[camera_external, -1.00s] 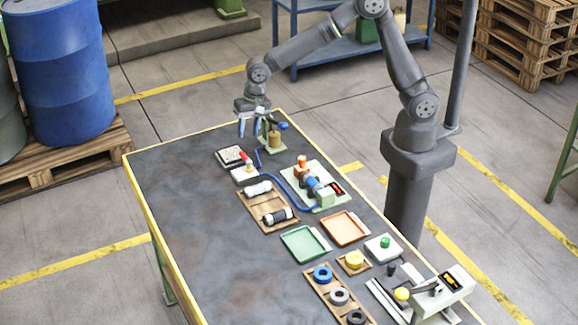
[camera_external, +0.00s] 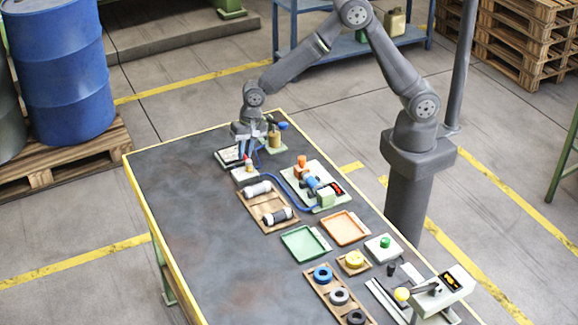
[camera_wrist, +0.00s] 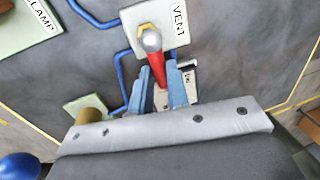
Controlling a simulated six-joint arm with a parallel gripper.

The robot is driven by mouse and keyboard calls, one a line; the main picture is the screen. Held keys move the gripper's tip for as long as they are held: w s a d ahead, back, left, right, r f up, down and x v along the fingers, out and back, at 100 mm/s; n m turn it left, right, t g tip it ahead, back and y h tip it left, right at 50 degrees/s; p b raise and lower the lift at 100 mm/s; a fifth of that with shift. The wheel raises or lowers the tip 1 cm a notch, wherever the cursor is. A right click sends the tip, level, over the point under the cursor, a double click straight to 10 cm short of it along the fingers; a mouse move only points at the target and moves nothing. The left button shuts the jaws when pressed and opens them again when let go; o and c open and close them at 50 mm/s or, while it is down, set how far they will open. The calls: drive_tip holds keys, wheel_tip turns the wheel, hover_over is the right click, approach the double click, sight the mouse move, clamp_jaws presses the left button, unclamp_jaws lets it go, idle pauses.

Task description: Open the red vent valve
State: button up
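The vent valve has a white plate labelled VENT (camera_wrist: 150,20), with a brass-coloured hex fitting and a red lever (camera_wrist: 158,68) with a rounded silver end. In the external view its white base (camera_external: 244,175) sits near the table's far end, with a little red showing above it. My gripper (camera_wrist: 160,72) points down at the valve, its two blue fingers on either side of the red lever. The fingers look apart, with no clear contact on the lever. In the external view my gripper (camera_external: 247,155) is just above the valve and partly hides the tray behind it.
A blue hose (camera_wrist: 122,70) runs beside the valve. A brass-coloured cylinder (camera_external: 274,139) and a blue knob (camera_external: 283,126) stand close by on the right. A wooden tray (camera_external: 262,209) with cylinders lies in front. The table's left side (camera_external: 190,205) is clear.

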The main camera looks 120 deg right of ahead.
drive_tip(key=shift+w+n, duration=0.1)
drive_tip(key=shift+n, duration=0.2)
clamp_jaws()
drive_tip(key=n, duration=0.2)
drive_tip(key=w+n+y, duration=0.1)
drive_tip(key=n, duration=0.1)
drive_tip(key=shift+w, duration=0.15)
drive_tip(key=n, duration=0.2)
drive_tip(key=w+n, duration=0.1)
drive_tip(key=n, duration=0.1)
drive_tip(key=a+n, duration=0.1)
drive_tip(key=shift+w+n+g+y, duration=0.25)
drive_tip(key=shift+n+g+y, duration=0.15)
drive_tip(key=n, duration=0.2)
drive_tip(key=a+n, duration=0.1)
drive_tip(key=shift+w+n+g, duration=0.3)
drive_tip(key=shift+w, duration=0.05)
drive_tip(key=shift+w+a+n+g, duration=0.1)
drive_tip(key=shift+a+n+g, duration=0.15)
drive_tip(key=shift+n, duration=0.75)
drive_tip(key=shift+w+a+n+g, duration=0.15)
drive_tip(key=shift+a+n, duration=0.1)
drive_tip(key=shift+n, duration=0.75)
drive_tip(key=shift+s, duration=0.1)
drive_tip(key=o, duration=0.7)
unclamp_jaws()
drive_tip(key=shift+o, duration=0.2)
